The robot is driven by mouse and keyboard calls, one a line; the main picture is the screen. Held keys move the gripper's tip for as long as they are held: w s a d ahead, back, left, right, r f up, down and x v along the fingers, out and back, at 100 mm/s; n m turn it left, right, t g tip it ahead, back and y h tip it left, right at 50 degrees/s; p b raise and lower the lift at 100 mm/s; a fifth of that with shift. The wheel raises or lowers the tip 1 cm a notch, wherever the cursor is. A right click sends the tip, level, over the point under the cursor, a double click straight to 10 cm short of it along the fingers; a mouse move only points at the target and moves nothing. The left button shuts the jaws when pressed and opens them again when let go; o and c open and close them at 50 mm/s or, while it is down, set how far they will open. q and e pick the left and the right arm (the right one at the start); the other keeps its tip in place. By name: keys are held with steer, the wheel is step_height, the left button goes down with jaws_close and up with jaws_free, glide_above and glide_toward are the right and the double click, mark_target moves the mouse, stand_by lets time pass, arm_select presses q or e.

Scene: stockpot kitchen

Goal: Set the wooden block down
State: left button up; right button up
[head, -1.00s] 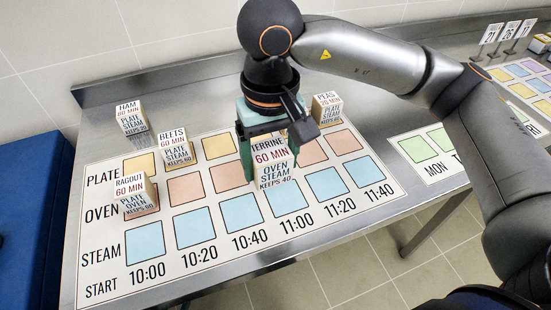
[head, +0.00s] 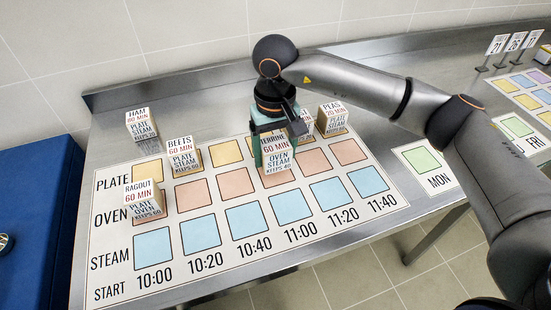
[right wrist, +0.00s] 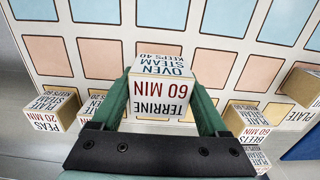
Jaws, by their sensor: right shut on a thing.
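The wooden TERRINE block (head: 279,158) is a pale cube lettered "60 MIN, OVEN STEAM". My right gripper (head: 277,150) is shut on it, with green fingers on two opposite sides. In the right wrist view the TERRINE block (right wrist: 158,90) sits upright between the fingertips (right wrist: 160,100). In the head view the block appears over the upper part of the 11:00 square in the OVEN row of the chart (head: 218,210), with pink showing below it. I cannot tell whether its underside touches the chart. My left gripper is not in view.
The RAGOUT block (head: 145,198) stands on the 10:00 OVEN square. BEETS (head: 183,154), PEAS (head: 333,117) and HAM (head: 142,130) blocks stand farther back. Another block (head: 306,122) is partly hidden behind my gripper. The STEAM row is clear.

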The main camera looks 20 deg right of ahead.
mark_target(276, 162)
steer(key=shift+w+d+f, duration=0.1)
steer(key=shift+w+f, duration=0.1)
steer(key=shift+f, duration=0.05)
steer(key=shift+w+f, duration=0.15)
steer(key=shift+f, duration=1.75)
steer(key=o, duration=1.4)
steer(key=shift+d, duration=0.1)
step_height(276, 162, up, 12)
steer(key=shift+r, duration=0.2)
